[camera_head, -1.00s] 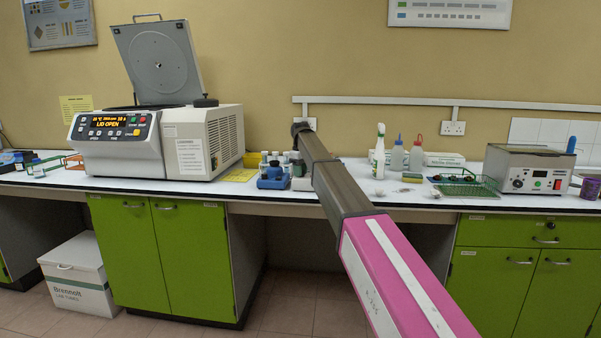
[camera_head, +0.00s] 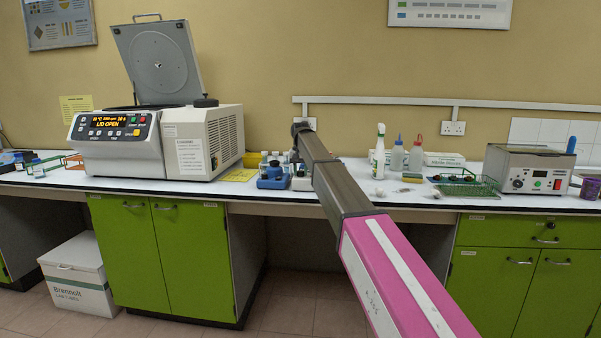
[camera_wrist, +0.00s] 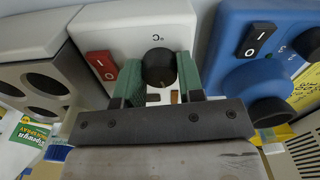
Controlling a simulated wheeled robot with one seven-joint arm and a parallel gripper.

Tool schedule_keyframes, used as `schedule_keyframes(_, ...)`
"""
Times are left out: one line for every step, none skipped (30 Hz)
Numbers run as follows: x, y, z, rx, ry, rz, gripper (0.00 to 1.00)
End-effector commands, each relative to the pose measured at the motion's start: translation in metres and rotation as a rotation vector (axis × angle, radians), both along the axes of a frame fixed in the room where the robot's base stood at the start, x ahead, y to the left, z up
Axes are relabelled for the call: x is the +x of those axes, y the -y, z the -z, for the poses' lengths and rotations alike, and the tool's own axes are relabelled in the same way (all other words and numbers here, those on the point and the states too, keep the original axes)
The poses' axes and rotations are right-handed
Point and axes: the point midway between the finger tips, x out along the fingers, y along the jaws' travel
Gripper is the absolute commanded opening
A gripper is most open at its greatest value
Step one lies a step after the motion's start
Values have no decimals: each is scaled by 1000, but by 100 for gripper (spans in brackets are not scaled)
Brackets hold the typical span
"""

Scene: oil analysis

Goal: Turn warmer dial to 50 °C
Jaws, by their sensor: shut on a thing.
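The warmer (camera_wrist: 125,28) is a white unit with a red rocker switch (camera_wrist: 101,65), a "°C" mark and a black round dial (camera_wrist: 158,67) on its panel. My gripper (camera_wrist: 159,72) has green fingers, one on each side of the dial, and is shut on it. The dial's pointer and the temperature scale are not readable, and the fingers hide part of the panel. In the head view, a small part of the warmer (camera_head: 301,183) shows beside my arm. My gripper cannot be made out there.
A blue device (camera_wrist: 232,45) with dark knobs stands close on the right of the warmer. A grey block with round holes (camera_wrist: 40,85) is on its left. In the head view, the open-lidded centrifuge (camera_head: 190,142) stands left, and bottles (camera_head: 397,156) and a green rack (camera_head: 465,186) right.

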Motion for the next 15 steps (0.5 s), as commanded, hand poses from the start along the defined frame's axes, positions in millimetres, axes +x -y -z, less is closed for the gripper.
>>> schedule_keyframes(0,0,-1,0,1,45,12)
schedule_keyframes(0,0,-1,0,1,73,12)
schedule_keyframes(0,0,-1,0,1,112,12)
schedule_keyframes(0,0,-1,0,1,140,12)
schedule_keyframes(0,0,-1,0,1,168,12)
schedule_keyframes(0,0,-1,0,1,206,12)
schedule_keyframes(0,0,-1,0,1,234,12)
schedule_keyframes(0,0,-1,0,1,261,12)
schedule_keyframes(0,0,-1,0,1,297,12)
schedule_keyframes(0,0,-1,0,1,323,12)
schedule_keyframes(0,0,-1,0,1,349,12)
schedule_keyframes(0,0,-1,0,1,382,12)
schedule_keyframes(0,0,-1,0,1,406,12)
schedule_keyframes(0,0,-1,1,1,430,12)
schedule_keyframes(0,0,-1,1,1,460,12)
